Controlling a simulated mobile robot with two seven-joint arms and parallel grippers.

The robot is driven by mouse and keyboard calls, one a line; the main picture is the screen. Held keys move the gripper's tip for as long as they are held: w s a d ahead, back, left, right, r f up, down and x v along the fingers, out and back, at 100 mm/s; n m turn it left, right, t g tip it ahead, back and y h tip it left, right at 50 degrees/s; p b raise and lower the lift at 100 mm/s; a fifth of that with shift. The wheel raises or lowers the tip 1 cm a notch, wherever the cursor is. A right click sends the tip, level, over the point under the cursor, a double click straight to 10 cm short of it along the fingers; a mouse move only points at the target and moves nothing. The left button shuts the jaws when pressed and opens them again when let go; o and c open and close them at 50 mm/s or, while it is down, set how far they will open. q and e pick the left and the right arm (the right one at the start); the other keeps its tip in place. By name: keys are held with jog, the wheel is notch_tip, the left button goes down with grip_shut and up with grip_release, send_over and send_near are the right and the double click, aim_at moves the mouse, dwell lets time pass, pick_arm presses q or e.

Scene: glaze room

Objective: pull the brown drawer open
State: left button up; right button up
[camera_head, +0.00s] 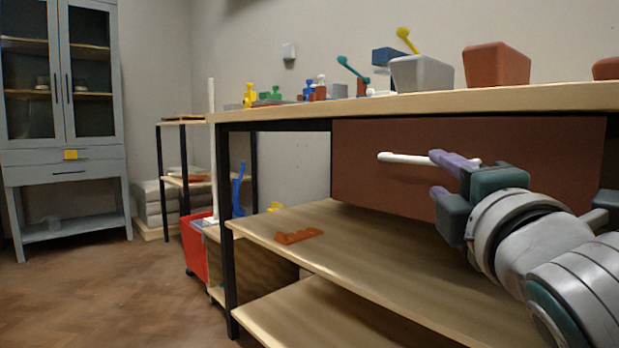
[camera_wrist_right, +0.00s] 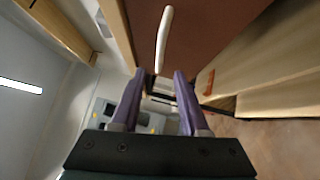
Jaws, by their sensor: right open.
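The brown drawer (camera_head: 400,132) is a wide flat front under the worktop and looks shut. Its white bar handle (camera_head: 402,158) runs level across the front. My right gripper (camera_head: 434,173) is open, with its purple fingers in front of the drawer. The upper finger covers part of the handle in the head view. In the right wrist view the drawer front (camera_wrist_right: 215,30) fills the top, and the handle (camera_wrist_right: 164,40) ends near the gap between the open fingertips (camera_wrist_right: 159,75). I cannot tell whether they touch it. My left gripper is not in view.
The worktop (camera_head: 300,107) above holds bins and small coloured items. A shelf (camera_head: 350,240) below the drawer carries an orange piece (camera_head: 298,236). A black table leg (camera_head: 228,230) stands at the left. A grey cabinet (camera_head: 65,120) stands far left, with open floor before it.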

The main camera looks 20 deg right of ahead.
aim_at(423, 162)
jog(key=b+x, duration=0.3)
jog(key=x, duration=0.5)
jog(key=shift+w+d+r, duration=0.1)
jog(key=shift+w+d, duration=0.15)
jog(key=shift+w, duration=0.1)
grip_shut()
dwell(0.4)
dwell(0.6)
